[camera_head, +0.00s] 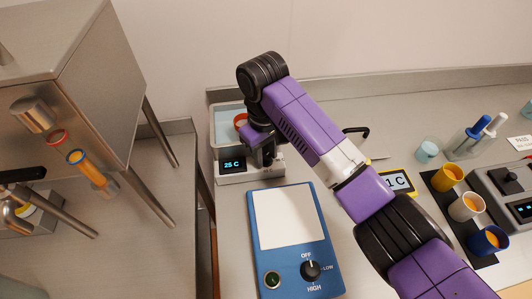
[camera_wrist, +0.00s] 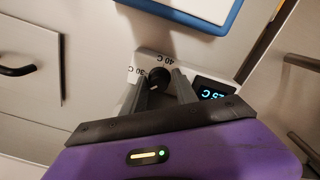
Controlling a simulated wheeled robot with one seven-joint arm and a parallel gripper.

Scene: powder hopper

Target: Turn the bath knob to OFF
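The water bath (camera_head: 228,128) is a pale box with bluish water and an orange-red ring in it, at centre left in the head view. Its front display (camera_head: 232,165) reads 25 C. The bath knob (camera_wrist: 157,76) is dark and round, beside the display in the wrist view, with 30 C and 40 C marks near it. No OFF mark shows there. My gripper (camera_wrist: 161,84) points at the front panel, fingers apart, one on each side of the knob. I cannot tell whether they touch it. In the head view my gripper (camera_head: 266,158) hides the knob.
A blue hotplate (camera_head: 325,237) with its own OFF-LOW-HIGH knob (camera_head: 310,270) lies just in front of the bath. A steel hopper (camera_head: 95,85) stands left. Cups (camera_head: 465,207), a yellow-framed display (camera_head: 398,181) and a grey device (camera_head: 490,180) stand right.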

